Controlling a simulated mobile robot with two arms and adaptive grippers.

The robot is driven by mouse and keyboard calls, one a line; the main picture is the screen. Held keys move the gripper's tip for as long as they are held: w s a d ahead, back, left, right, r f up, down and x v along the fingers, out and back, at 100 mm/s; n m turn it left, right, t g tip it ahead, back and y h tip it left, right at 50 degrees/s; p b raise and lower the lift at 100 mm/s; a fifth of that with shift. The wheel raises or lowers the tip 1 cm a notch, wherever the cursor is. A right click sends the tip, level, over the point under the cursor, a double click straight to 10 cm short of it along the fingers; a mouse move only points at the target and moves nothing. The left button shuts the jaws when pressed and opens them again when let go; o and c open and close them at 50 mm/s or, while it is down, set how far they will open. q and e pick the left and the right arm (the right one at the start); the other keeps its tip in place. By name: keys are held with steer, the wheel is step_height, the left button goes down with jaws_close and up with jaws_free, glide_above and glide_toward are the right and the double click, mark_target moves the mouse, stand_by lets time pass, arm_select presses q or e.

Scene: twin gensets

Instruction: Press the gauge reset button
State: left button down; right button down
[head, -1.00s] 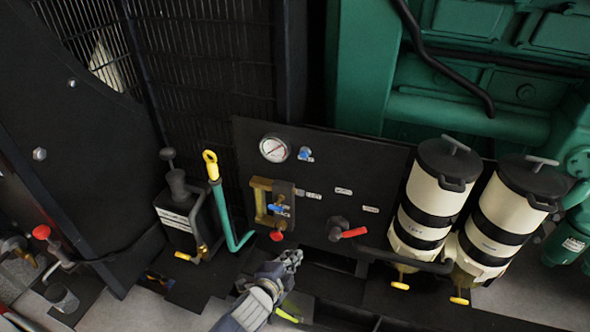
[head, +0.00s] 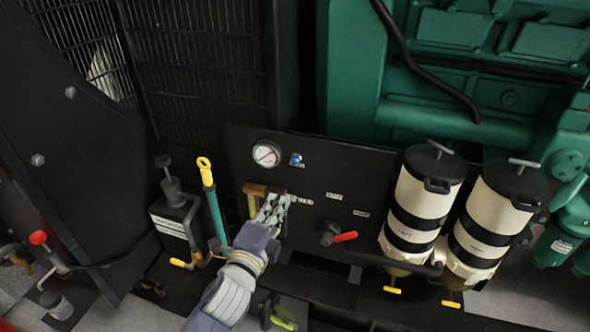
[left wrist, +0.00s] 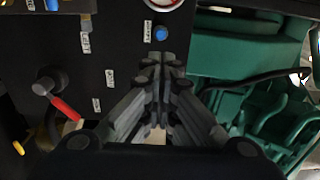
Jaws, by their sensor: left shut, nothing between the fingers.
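A small blue button (head: 296,159) sits on the black panel (head: 320,172), just right of a round white-faced gauge (head: 266,154). In the left wrist view the blue button (left wrist: 160,33) shows just beyond my fingertips, and the gauge (left wrist: 166,2) is cut off at the top edge. My left gripper (head: 272,205) is shut and empty, in front of the panel and below the button in the head view. It hides most of the brass-framed valve (head: 252,192). My left gripper (left wrist: 160,62) also shows from the wrist, apart from the button as far as I can tell. My right gripper is not in view.
A red-handled valve (head: 338,237) is right of my gripper on the panel. Two cream filter canisters (head: 420,190) stand further right. A yellow-topped dipstick tube (head: 208,185) rises on the left. The green engine (head: 470,75) is behind.

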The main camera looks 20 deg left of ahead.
arm_select(q)
steer(key=p, duration=0.3)
glide_toward(295, 160)
steer(key=w, duration=0.2)
steer(key=w+d, duration=0.1)
steer(key=w, duration=0.2)
steer(key=shift+w+d+f, duration=0.15)
steer(key=shift+w+f, duration=0.05)
steer(key=shift+w, duration=0.05)
steer(key=shift+w+f, duration=0.1)
steer(key=shift+w, duration=0.65)
